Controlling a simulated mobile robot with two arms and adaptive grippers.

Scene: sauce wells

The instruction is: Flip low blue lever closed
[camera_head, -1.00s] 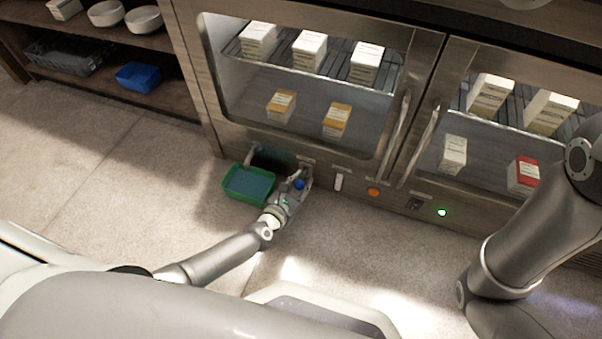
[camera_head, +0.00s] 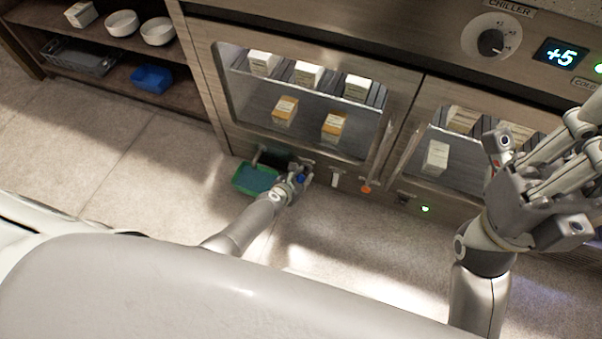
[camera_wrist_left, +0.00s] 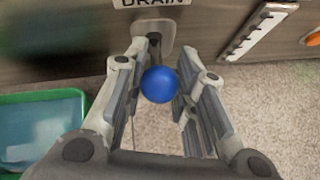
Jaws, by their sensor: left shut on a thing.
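The low blue lever ends in a round blue knob (camera_wrist_left: 159,85), below the DRAIN label (camera_wrist_left: 150,2) on the cabinet's lower front. My left gripper (camera_head: 302,176) is at this lever, with its two fingers on either side of the knob in the left wrist view. It is shut on the lever. The blue knob (camera_head: 301,179) shows small in the head view, partly covered by the fingers. My right gripper (camera_head: 585,125) is raised at the right, in front of the chiller, away from the lever. Its fingertips run to the picture's edge, so its opening is unclear.
A green tray (camera_head: 238,180) stands on the floor left of the lever; its rim (camera_wrist_left: 84,94) is close to my left fingers. A white lever (camera_head: 335,180) and an orange knob (camera_head: 366,188) are to the right. Open floor lies in front.

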